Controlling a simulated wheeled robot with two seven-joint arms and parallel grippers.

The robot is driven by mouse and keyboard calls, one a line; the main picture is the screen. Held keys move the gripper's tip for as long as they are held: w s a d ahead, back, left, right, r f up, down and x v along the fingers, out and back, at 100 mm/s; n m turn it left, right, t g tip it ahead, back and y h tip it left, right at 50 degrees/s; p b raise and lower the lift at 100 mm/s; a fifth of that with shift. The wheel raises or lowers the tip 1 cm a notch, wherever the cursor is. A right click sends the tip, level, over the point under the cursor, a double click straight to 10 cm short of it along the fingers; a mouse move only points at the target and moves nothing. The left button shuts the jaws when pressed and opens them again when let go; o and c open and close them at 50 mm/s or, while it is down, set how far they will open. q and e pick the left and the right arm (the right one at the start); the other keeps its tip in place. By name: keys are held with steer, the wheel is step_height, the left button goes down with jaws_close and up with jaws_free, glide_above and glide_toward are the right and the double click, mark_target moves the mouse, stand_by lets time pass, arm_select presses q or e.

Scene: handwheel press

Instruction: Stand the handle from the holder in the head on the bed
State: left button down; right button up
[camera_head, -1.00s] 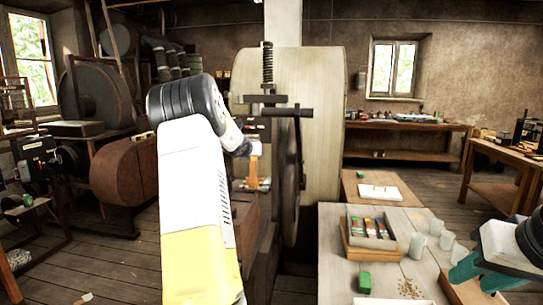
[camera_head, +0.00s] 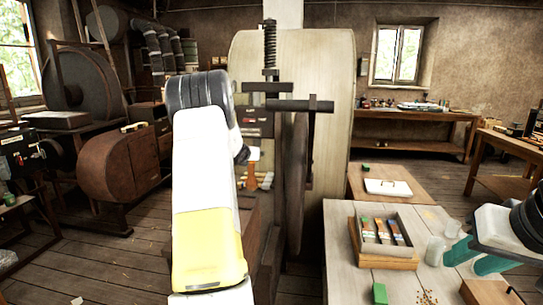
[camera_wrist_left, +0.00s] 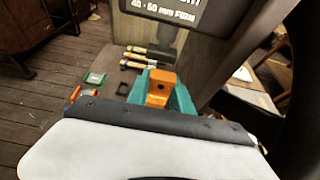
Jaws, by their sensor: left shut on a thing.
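My left gripper (camera_wrist_left: 160,95) has teal fingers closed on both sides of an orange piece with a dark hole in its end, which appears to be the handle (camera_wrist_left: 158,87). A small dark square piece (camera_wrist_left: 122,89), possibly the head, lies on the surface below, beside the left finger. My right gripper (camera_head: 471,258) is at the right edge, teal fingers apart and empty.
Several wooden-handled tools (camera_wrist_left: 150,56) lie beyond the gripper. A green piece (camera_wrist_left: 95,78) lies left. A table (camera_head: 342,250) at right carries a tray of brushes (camera_head: 388,262) and cups (camera_head: 435,251).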

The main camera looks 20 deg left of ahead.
mark_target(251, 177)
arm_select(q)
steer(key=shift+f, duration=3.45)
steer(key=shift+s+f, duration=0.1)
steer(key=shift+f, duration=1)
steer(key=c, duration=1.1)
jaws_free()
steer(key=shift+o, duration=0.2)
steer(key=v, duration=0.7)
steer(key=shift+s, duration=0.35)
steer(key=shift+d, duration=0.15)
